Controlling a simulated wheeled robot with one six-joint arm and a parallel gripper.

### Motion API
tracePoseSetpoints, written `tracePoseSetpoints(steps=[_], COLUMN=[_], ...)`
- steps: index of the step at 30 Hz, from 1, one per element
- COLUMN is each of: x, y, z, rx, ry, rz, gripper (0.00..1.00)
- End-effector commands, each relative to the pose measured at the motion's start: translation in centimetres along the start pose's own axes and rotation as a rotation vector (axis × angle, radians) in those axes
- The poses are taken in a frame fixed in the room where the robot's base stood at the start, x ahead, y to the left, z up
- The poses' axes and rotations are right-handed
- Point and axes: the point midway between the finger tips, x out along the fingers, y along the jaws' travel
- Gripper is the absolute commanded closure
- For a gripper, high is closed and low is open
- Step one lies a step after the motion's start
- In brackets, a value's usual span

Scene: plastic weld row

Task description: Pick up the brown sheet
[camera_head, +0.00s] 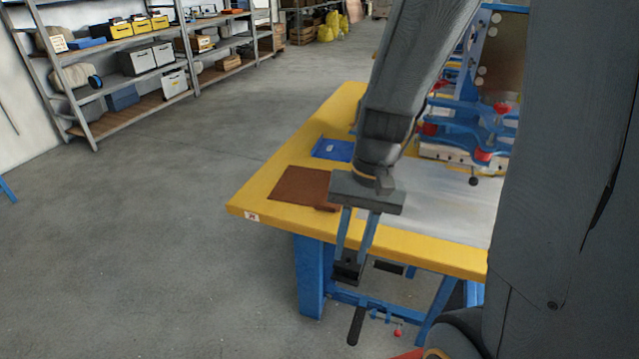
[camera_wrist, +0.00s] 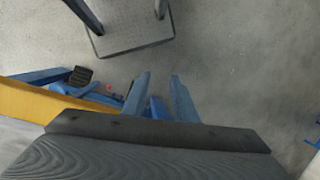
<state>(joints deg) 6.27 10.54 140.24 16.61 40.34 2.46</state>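The brown sheet (camera_head: 297,184) lies flat on the yellow-edged table, near its left corner, in the head view. A small brown piece shows at its front right corner, close to my gripper; I cannot tell whether it belongs to the sheet. My gripper (camera_head: 347,268) hangs to the right of the sheet and nearer the camera, pointing down past the table's front edge. Its two blue fingers stand apart with nothing between them. In the wrist view the fingers (camera_wrist: 160,78) are over grey floor, and the brown sheet is not visible there.
The yellow table (camera_head: 262,213) has blue legs. A blue tray or sheet (camera_head: 333,150) lies behind the brown sheet. A blue welding machine (camera_head: 470,125) with red knobs stands at the right. Shelves line the far left wall. The floor left of the table is clear.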

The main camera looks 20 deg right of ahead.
Motion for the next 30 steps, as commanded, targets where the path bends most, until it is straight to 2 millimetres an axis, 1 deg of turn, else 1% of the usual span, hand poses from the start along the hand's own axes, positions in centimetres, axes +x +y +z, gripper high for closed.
tracePoseSetpoints(steps=[1, 5, 8, 11, 12, 14, 15, 18, 21, 22, 24, 26, 30], x=[0.4, 1.2, 1.7, 1.9, 1.9, 2.0, 2.0, 2.0, 2.1, 2.1, 2.1, 2.2, 2.6], y=[-0.1, -1.5, -2.6, -3.2, -3.3, -3.2, -2.9, -2.0, -0.9, -0.7, -0.2, -0.1, -1.0], z=[-0.7, -2.9, -5.6, -9.0, -10.5, -12.8, -14.4, -17.8, -20.4, -21.0, -21.9, -22.4, -22.9], rx=[0.115, 0.411, 0.626, 0.833, 0.910, 1.020, 1.085, 1.221, 1.314, 1.334, 1.368, 1.385, 1.393], ry=[-0.056, -0.194, -0.294, -0.386, -0.420, -0.466, -0.492, -0.547, -0.578, -0.585, -0.597, -0.602, -0.606], rz=[-0.052, -0.212, -0.348, -0.497, -0.559, -0.650, -0.710, -0.843, -0.944, -0.967, -1.007, -1.027, -1.038], gripper=[0.74, 0.74, 0.74, 0.74, 0.74, 0.74, 0.74, 0.74, 0.74, 0.74, 0.74, 0.74, 0.74])
